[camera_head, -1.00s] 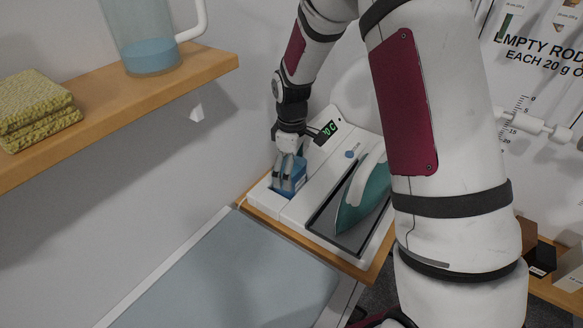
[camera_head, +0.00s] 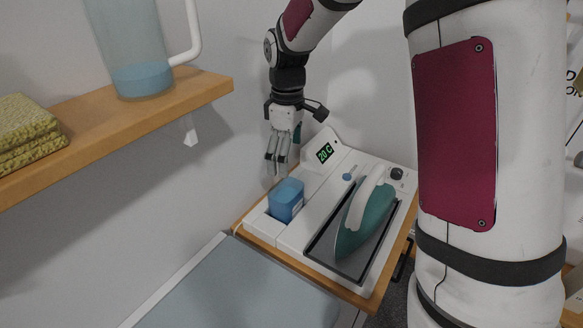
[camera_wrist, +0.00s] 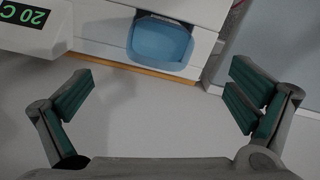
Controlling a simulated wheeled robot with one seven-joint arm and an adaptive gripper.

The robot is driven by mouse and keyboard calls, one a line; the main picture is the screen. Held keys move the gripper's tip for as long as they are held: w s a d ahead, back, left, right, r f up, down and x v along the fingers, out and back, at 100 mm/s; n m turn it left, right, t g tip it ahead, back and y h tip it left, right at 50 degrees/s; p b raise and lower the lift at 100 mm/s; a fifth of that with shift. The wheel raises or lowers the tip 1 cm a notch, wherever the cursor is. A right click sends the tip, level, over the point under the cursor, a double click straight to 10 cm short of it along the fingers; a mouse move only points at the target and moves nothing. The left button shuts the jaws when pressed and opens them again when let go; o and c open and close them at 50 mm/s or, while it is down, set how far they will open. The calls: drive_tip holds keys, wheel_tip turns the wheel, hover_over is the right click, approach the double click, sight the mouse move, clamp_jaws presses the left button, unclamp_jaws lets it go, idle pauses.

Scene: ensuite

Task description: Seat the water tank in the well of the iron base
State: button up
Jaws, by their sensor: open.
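The blue water tank (camera_head: 286,199) stands upright in the well at the left of the white iron base (camera_head: 294,241), its upper part rising above the base's top. Whether it rests on the well's floor cannot be seen. In the wrist view the tank (camera_wrist: 160,42) shows as a blue rounded block at the top, ahead of the fingers. My gripper (camera_head: 277,160) is above and behind the tank in the head view, apart from it. It is open and empty, with wide space between the green-padded fingers (camera_wrist: 163,110).
A teal iron (camera_head: 366,217) sits on the base's dark plate, right of the tank. The base has a display reading 20 C (camera_head: 325,152). A wooden shelf (camera_head: 190,97) with a jug (camera_head: 143,75) and yellow-green cloths (camera_head: 25,135) juts out at upper left. An ironing board (camera_head: 235,290) lies in front.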

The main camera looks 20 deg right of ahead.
drive_tip(key=s+r+m+t, duration=0.3)
drive_tip(key=s+r+m, duration=0.2)
drive_tip(key=s+r, duration=0.7)
drive_tip(key=s+m+t, duration=0.2)
drive_tip(key=s+m, duration=0.3)
drive_tip(key=s, duration=0.9)
drive_tip(key=shift+s+r, duration=0.3)
drive_tip(key=shift+r, duration=0.15)
drive_tip(key=shift+a, duration=0.1)
